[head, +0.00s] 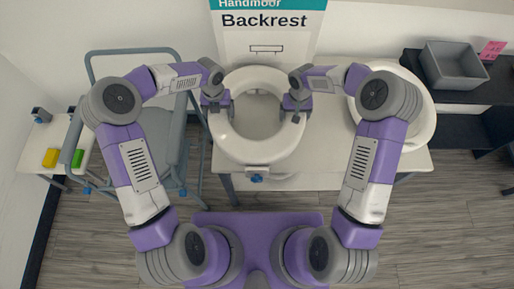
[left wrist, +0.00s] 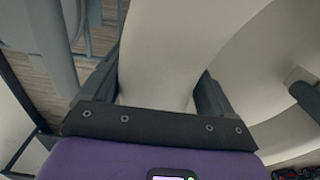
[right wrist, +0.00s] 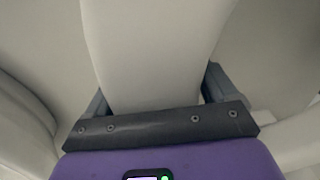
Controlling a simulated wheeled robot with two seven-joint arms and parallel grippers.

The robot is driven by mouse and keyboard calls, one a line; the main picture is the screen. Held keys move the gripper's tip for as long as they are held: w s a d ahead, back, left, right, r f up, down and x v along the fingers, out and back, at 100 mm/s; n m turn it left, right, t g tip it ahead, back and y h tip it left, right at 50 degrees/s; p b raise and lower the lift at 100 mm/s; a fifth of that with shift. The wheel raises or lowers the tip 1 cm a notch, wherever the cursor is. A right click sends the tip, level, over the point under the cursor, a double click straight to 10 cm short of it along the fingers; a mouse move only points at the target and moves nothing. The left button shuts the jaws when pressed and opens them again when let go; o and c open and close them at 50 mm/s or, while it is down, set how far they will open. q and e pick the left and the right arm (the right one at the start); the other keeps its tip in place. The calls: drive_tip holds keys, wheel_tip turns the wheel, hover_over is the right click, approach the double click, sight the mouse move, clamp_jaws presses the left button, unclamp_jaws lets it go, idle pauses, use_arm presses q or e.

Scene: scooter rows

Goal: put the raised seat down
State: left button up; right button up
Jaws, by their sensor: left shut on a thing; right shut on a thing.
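A white ring-shaped raised seat (head: 258,148) is in the middle of the head view, above a white table. A bracket with a blue knob (head: 256,178) is at its near edge. My left gripper (head: 218,108) is shut on the left side of the ring; in the left wrist view the white rim (left wrist: 160,60) lies between its fingers. My right gripper (head: 296,108) is shut on the right side; in the right wrist view the rim (right wrist: 150,50) lies between its fingers. Whether the seat touches the table I cannot tell.
A second white ring or basin (head: 422,110) is on the table at the right. A grey-blue frame chair (head: 170,140) stands at the left, near a small table with yellow (head: 50,158) and green (head: 77,158) blocks. A grey bin (head: 455,66) sits on a dark shelf. A Backrest sign (head: 266,22) stands behind.

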use_arm(q)
drive_tip(key=shift+a+f+b, duration=0.2)
drive_tip(key=shift+f+b, duration=0.15)
drive_tip(key=shift+f, duration=0.15)
use_arm(e)
drive_tip(key=shift+d+f, duration=0.2)
drive_tip(key=shift+f, duration=0.3)
use_arm(q)
drive_tip(key=o, duration=1.7)
drive_tip(key=shift+c, duration=0.2)
use_arm(e)
drive_tip(key=o, duration=1.7)
drive_tip(key=shift+c, duration=0.2)
use_arm(q)
drive_tip(key=shift+d+r, duration=0.1)
drive_tip(key=shift+r, duration=0.5)
use_arm(e)
drive_tip(key=shift+a, duration=0.15)
use_arm(q)
wheel_tip(320, 180, up, 11)
drive_tip(key=shift+f, duration=0.1)
use_arm(e)
drive_tip(key=shift+r, duration=0.1)
wheel_tip(320, 180, up, 12)
